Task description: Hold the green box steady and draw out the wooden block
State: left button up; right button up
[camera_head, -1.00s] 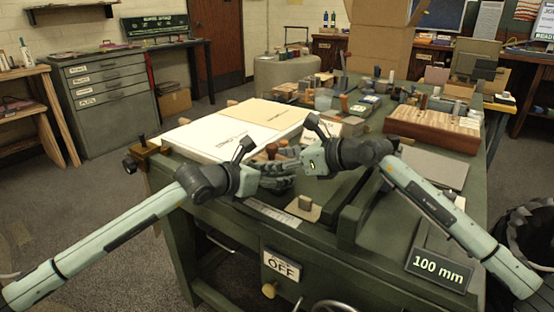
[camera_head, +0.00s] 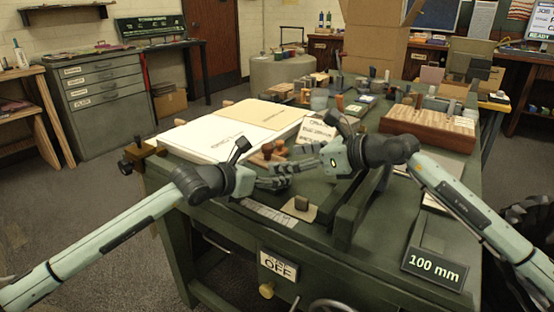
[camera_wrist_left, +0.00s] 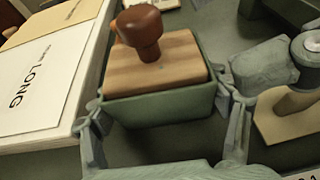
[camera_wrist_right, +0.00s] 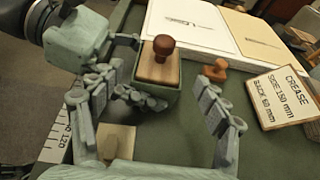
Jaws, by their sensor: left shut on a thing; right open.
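The green box (camera_wrist_left: 160,110) is an open-topped container; the wooden block (camera_wrist_left: 178,62) sits in its top, with a round brown knob upright on it. The block also shows in the right wrist view (camera_wrist_right: 152,72). My left gripper (camera_head: 272,184) is shut on the box, with a finger on each side of it in the left wrist view. My right gripper (camera_head: 288,160) is open and empty. In the right wrist view its fingers (camera_wrist_right: 158,82) are spread, with the box and block beyond and between them. In the head view the box is mostly hidden by my left gripper.
A crease card (camera_wrist_right: 282,98) and a small brown knobbed piece (camera_wrist_right: 215,70) are beside the box. White and tan sheets (camera_head: 225,138) lie behind. A beige plate with a knob (camera_head: 300,208) lies in front. A wooden rack (camera_head: 430,128) stands at right.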

jog(key=v, duration=0.6)
jog(key=shift+s+d, duration=0.2)
jog(key=shift+r, duration=0.1)
pick_arm(q)
jog(key=o, duration=1.3)
jog(key=shift+o, duration=0.2)
